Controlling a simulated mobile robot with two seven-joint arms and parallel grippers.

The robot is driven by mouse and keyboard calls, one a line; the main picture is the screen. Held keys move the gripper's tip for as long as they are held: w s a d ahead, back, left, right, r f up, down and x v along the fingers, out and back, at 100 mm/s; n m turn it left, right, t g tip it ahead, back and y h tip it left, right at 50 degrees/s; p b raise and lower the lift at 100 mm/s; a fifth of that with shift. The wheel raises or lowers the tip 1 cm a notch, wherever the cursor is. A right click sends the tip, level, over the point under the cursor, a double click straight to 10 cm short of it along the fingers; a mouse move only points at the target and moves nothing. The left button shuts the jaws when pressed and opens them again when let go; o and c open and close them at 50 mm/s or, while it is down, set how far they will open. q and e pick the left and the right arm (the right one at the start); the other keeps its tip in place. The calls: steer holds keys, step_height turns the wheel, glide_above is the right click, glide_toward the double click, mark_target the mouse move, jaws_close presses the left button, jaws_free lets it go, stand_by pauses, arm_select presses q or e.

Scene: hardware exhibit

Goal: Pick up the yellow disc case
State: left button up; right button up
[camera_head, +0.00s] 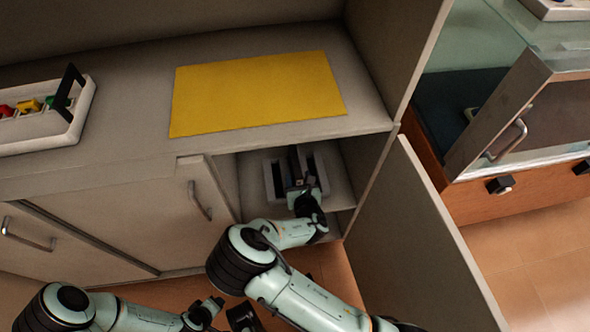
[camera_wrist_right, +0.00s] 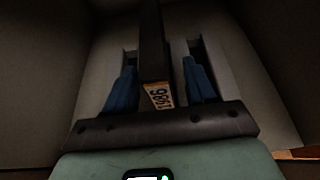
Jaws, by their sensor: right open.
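I cannot make out a yellow disc case in either view. My right gripper (camera_head: 298,184) reaches into the open cabinet, over a pale tray (camera_head: 271,182) with a dark upright handle. In the right wrist view my right gripper (camera_wrist_right: 162,80) is open, its blue fingers on either side of the dark bar (camera_wrist_right: 151,40). A small pale yellow label with digits (camera_wrist_right: 158,96) shows at the bar's near end. I cannot tell whether the fingers touch the bar. My left gripper (camera_head: 222,314) is low at the bottom edge, outside the cabinet; its jaw state is unclear.
A yellow mat (camera_head: 255,92) lies flat and bare on the counter above. A white tray (camera_head: 45,128) with coloured pieces and a dark handle stands at the left. The open cabinet door (camera_head: 415,245) stands right of my right arm. A glass case (camera_head: 480,45) is farther right.

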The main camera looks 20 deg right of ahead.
steer(key=x, duration=0.2)
steer(key=shift+w+f+b, duration=0.15)
steer(key=shift+w+b, duration=0.15)
jaws_close()
